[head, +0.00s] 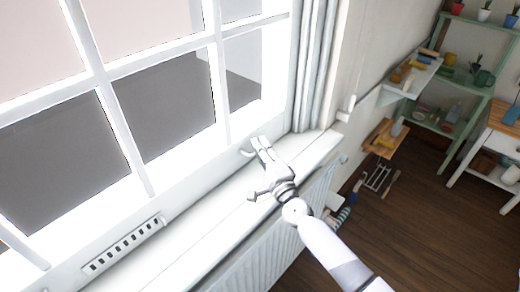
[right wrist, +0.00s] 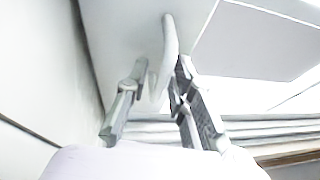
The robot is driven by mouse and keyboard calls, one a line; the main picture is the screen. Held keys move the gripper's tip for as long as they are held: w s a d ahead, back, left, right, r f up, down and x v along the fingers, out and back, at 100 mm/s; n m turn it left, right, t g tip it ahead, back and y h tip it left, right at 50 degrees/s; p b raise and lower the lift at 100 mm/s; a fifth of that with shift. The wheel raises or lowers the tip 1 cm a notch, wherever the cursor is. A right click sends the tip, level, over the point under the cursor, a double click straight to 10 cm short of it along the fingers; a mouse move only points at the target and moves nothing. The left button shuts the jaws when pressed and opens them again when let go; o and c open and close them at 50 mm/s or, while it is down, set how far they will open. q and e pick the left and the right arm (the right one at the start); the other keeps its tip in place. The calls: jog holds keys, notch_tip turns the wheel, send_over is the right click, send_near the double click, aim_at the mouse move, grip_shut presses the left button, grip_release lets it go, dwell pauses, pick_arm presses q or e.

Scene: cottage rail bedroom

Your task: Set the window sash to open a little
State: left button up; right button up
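The white window sash (head: 142,165) with its panes fills the left of the head view. Whether it stands shut or slightly ajar is hard to tell. A small white handle (head: 247,152) sits low on it at the right. My right gripper (head: 261,146) is at this handle, above the sill. In the right wrist view the pale handle (right wrist: 168,40) hangs down between the two fingers of my right gripper (right wrist: 156,85). The fingers are apart; the handle is close to the right finger, and contact is unclear. My left gripper is not in view.
A white sill (head: 205,212) runs below the window, with a radiator (head: 262,255) under it. A slotted grille (head: 124,246) is at the lower left. A curtain (head: 313,65) hangs right of the window. Green shelves (head: 462,78) stand at the right.

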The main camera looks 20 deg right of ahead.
grip_shut()
dwell(0.6)
